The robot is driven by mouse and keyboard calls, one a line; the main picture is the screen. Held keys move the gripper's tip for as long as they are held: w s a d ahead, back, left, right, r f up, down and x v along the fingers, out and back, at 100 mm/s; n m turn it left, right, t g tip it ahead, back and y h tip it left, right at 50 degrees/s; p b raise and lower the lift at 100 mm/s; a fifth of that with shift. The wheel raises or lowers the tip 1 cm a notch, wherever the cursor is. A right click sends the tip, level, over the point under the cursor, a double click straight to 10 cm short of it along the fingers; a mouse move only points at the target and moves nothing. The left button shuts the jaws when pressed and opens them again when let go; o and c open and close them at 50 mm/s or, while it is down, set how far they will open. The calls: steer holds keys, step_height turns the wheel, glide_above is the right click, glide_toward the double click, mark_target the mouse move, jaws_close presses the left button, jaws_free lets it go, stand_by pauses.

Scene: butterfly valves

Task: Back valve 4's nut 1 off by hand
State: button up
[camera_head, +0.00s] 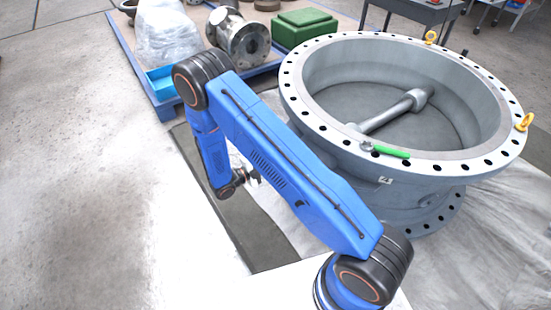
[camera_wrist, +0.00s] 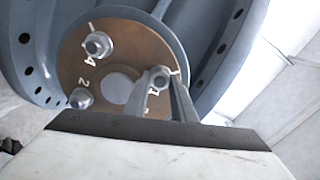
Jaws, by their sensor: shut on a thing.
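The large grey valve (camera_head: 300,90) stands at the right in the head view, with a label that looks like 4 on its side. In the wrist view a brown round plate (camera_wrist: 75,62) on the valve carries hex nuts. My gripper (camera_wrist: 160,80) is shut on one nut (camera_wrist: 160,77) at the plate's right; the mark beside it looks like 1 but is partly hidden by a finger. The nut marked 4 (camera_wrist: 97,44) and the nut marked 2 (camera_wrist: 80,98) sit apart from the fingers. In the head view my gripper (camera_head: 251,178) is small beside the valve's left side.
A green-handled tool (camera_head: 390,151) lies on the valve's top flange, which has yellow lifting eyes (camera_head: 525,122). A blue-edged pallet (camera_head: 150,85) behind holds a wrapped bundle, a metal fitting (camera_head: 238,38) and a green block (camera_head: 303,28). The floor at left is clear.

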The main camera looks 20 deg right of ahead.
steer(key=shift+a, duration=0.1)
steer(key=o, duration=1.1)
steer(key=shift+c, duration=0.2)
steer(key=v, duration=1.7)
steer(key=shift+a, duration=0.2)
